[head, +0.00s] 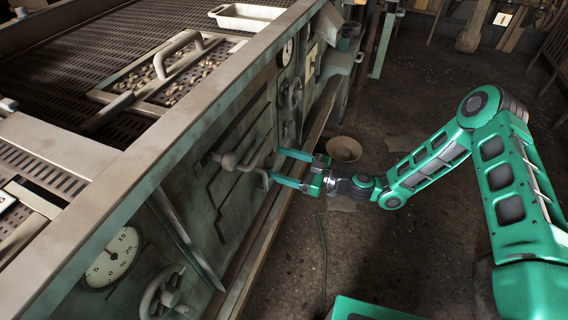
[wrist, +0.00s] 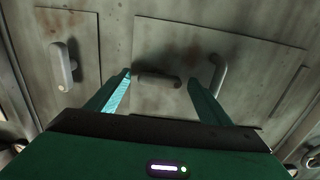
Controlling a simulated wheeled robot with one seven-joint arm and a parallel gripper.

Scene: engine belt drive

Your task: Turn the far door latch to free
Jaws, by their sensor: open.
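My gripper (head: 276,167) is open and empty, with its two teal fingers pointing at the machine's front. In the wrist view its fingers (wrist: 160,90) spread on either side of a dark latch piece (wrist: 158,79) on a grey door panel (wrist: 185,42). A curved handle (wrist: 217,73) stands near the right finger. In the head view a round-ended lever (head: 229,160) lies on a door to the left of my fingertips. Farther along is another panel with handles (head: 291,93). I see no clear contact, and cannot tell for certain which piece is the far door latch.
A second panel with an upright handle (wrist: 64,67) is at the left of the wrist view. In the head view, a dial gauge (head: 111,257) and a handwheel (head: 166,294) are on the near front. A bowl (head: 344,148) sits beyond my gripper. The floor at right is open.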

